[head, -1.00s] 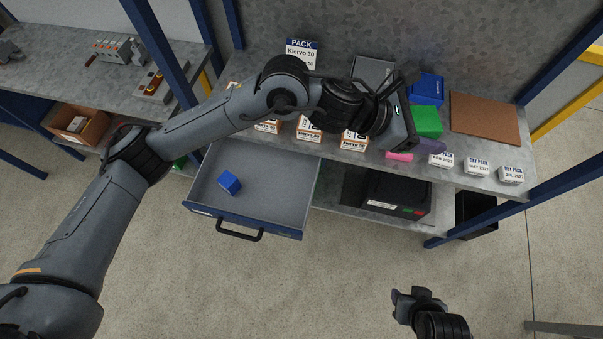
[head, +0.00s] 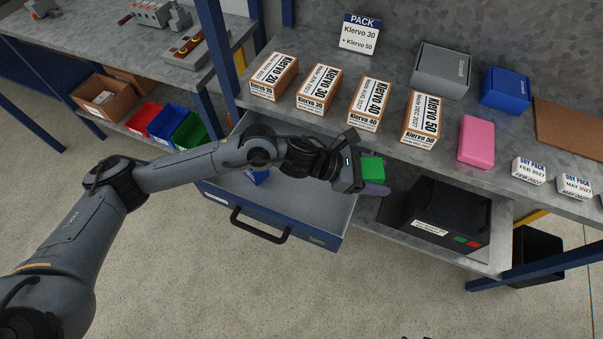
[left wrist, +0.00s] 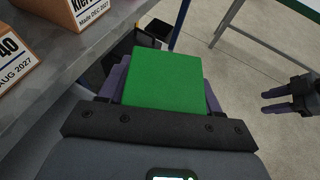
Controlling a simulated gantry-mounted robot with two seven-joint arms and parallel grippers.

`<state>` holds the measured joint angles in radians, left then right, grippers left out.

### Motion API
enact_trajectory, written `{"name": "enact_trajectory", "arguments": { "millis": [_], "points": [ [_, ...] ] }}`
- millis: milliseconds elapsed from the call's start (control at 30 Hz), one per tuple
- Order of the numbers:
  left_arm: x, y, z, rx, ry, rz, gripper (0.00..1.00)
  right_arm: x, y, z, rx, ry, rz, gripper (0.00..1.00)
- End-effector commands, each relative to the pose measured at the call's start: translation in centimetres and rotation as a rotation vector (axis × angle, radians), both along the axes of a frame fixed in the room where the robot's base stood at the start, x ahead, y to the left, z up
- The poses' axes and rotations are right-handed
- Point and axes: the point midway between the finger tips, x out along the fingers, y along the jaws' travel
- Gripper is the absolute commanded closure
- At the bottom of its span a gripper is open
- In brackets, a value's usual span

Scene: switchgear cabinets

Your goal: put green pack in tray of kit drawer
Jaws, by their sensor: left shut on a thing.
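The green pack (head: 372,168) is held between the fingers of my left gripper (head: 374,184), which is shut on it. In the head view the gripper is beside the right side of the open kit drawer (head: 338,215), with the pack beyond the drawer's right edge. The left wrist view shows the green pack (left wrist: 163,82) between the purple fingers. A blue box (head: 256,177) lies in the drawer, partly hidden by my left arm. The drawer's tray is not clearly distinguishable. My right gripper (left wrist: 268,101) shows at the right of the left wrist view, empty, its fingers apart.
Several Klervo cartons (head: 369,103), a pink pack (head: 476,141), a grey box (head: 441,71) and a blue pack (head: 505,90) stand on the bench above. A black box (head: 447,215) sits on the lower shelf right of the drawer.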

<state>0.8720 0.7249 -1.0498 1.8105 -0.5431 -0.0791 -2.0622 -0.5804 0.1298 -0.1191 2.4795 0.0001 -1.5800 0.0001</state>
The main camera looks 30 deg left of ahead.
Motion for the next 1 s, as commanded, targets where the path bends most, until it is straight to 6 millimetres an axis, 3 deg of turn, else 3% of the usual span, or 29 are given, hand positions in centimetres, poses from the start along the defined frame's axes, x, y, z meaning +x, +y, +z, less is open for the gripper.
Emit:
{"name": "enact_trajectory", "arguments": {
  "millis": [167,600,800,1000],
  "points": [
    [-0.5,1.8,-1.8,0.003,0.0,0.003,0.73,0.0,0.1,-0.8,0.003,-0.001,-0.001,0.57],
    [-2.8,9.6,-6.6,0.002,0.0,0.002,0.73,0.0,0.3,-2.2,0.013,-0.001,-0.007,0.57],
    [-3.3,10.9,-7.4,0.001,-0.001,0.001,0.73,0.0,0.4,-2.4,0.014,-0.001,-0.007,0.57],
    [-3.3,11.0,-8.4,0.0,0.001,0.0,0.73,0.0,0.3,-2.7,0.013,-0.001,-0.007,0.57]
  ]
}}
